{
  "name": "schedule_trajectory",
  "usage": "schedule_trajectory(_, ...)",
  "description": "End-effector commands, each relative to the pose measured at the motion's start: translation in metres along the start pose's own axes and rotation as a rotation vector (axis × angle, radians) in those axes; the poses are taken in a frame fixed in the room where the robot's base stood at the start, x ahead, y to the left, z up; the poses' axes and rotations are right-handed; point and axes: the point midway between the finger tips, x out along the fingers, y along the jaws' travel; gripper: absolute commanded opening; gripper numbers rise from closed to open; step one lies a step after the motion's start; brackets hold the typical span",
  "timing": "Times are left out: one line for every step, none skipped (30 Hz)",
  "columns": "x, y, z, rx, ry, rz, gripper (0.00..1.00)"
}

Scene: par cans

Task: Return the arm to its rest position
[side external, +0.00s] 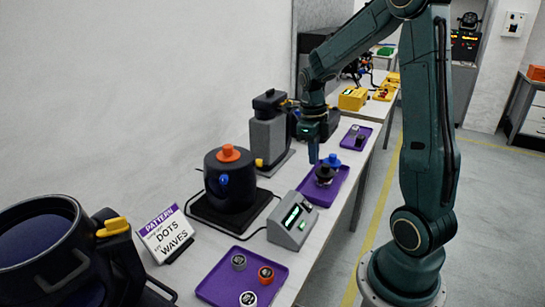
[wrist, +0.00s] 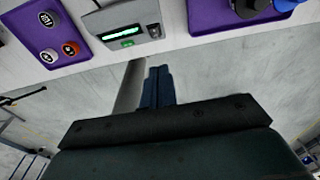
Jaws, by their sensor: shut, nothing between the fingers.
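My gripper (side external: 313,152) is shut and empty.
The table carries a black canister (side external: 230,178) with an orange knob, a grey console (side external: 293,220), a pattern sign (side external: 166,235) and a purple tray (side external: 215,289) with several round tokens. A second purple tray (side external: 340,186) holds black and blue pieces. A large dark pot (side external: 55,250) stands at front left.

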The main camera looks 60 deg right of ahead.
Motion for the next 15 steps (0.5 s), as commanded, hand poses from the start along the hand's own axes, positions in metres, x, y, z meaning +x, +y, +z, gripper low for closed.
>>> schedule_trajectory(0.0, 0.0, 0.0, 0.0, 0.0, 0.0, 0.0)
schedule_trajectory(0.0, 0.0, 0.0, 0.0, 0.0, 0.0, 0.0)
schedule_trajectory(0.0, 0.0, 0.0, 0.0, 0.0, 0.0, 0.0)
schedule_trajectory(0.0, 0.0, 0.0, 0.0, 0.0, 0.0, 0.0)
schedule_trajectory(0.0, 0.0, 0.0, -0.001, 0.0, 0.0, 0.0)
schedule_trajectory(0.0, 0.0, 0.0, -0.003, -0.001, 0.0, 0.0)
schedule_trajectory(0.0, 0.001, 0.0, -0.007, -0.002, -0.001, 0.0)
schedule_trajectory(-0.001, 0.001, 0.0, -0.013, -0.003, -0.002, 0.0)
schedule_trajectory(-0.002, 0.002, 0.0, -0.025, -0.005, -0.003, 0.0)
schedule_trajectory(-0.003, 0.003, 0.0, -0.039, -0.008, -0.005, 0.0)
schedule_trajectory(-0.004, 0.005, 0.0, -0.055, -0.01, -0.007, 0.0)
schedule_trajectory(-0.006, 0.007, 0.0, -0.083, -0.015, -0.01, 0.0)
schedule_trajectory(-0.008, 0.009, 0.0, -0.107, -0.019, -0.013, 0.0)
schedule_trajectory(-0.011, 0.011, 0.0, -0.138, -0.024, -0.017, 0.0)
schedule_trajectory(-0.014, 0.015, 0.0, -0.183, -0.031, -0.023, 0.0)
